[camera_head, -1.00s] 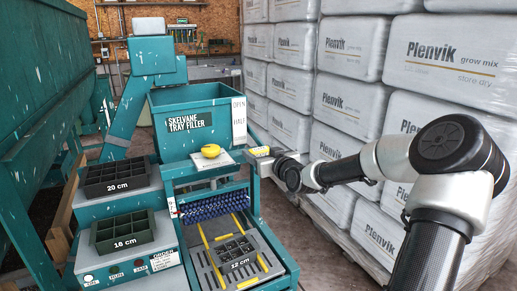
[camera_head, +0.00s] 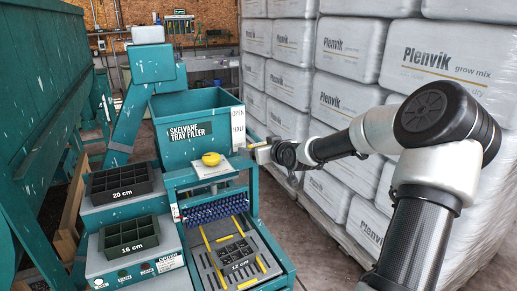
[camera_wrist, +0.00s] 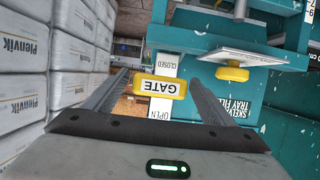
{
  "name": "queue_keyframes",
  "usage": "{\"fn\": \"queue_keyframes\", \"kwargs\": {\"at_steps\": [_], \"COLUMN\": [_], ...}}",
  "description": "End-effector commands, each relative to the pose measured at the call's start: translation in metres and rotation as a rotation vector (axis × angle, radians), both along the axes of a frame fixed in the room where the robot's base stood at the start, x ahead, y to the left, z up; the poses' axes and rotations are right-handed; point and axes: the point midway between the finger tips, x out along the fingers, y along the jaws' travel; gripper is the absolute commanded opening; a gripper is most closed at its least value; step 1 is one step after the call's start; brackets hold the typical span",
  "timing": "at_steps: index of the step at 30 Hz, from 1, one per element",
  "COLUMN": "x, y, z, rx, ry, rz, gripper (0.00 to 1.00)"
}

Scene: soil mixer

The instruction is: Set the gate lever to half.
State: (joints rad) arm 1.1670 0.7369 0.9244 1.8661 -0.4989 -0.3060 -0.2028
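The gate lever's yellow handle, marked GATE (camera_wrist: 160,86), is in the middle of the wrist view, which is upside down. My gripper (camera_wrist: 160,78) is open, with one finger on each side of the handle and no clear grip on it. A white scale strip (camera_wrist: 164,65) behind the handle reads CLOSED on one side and OPEN on the other. The handle hides the strip's middle. In the head view, the strip (camera_head: 238,125) on the teal hopper (camera_head: 195,108) shows OPEN above HALF. My gripper (camera_head: 258,151) is beside the hopper's lower right corner.
A yellow knob (camera_head: 211,159) on a pale plate is left of my gripper. Below are a blue brush roller (camera_head: 215,209) and cell trays, including a 12 cm one (camera_head: 236,252). Stacked white Plenvik bags (camera_head: 345,100) stand close on the right.

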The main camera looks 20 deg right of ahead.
Motion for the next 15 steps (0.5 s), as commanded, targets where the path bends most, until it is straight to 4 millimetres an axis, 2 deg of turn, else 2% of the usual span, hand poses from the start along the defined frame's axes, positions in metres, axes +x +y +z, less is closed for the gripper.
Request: {"fn": "queue_keyframes", "kwargs": {"at_steps": [10, 15], "x": [-0.005, -0.029], "y": [-0.001, -0.003], "z": [0.002, 0.012], "rx": [0.001, -0.001], "ry": [0.001, 0.001], "rz": [0.0, -0.003], "gripper": [0.77, 0.77]}}
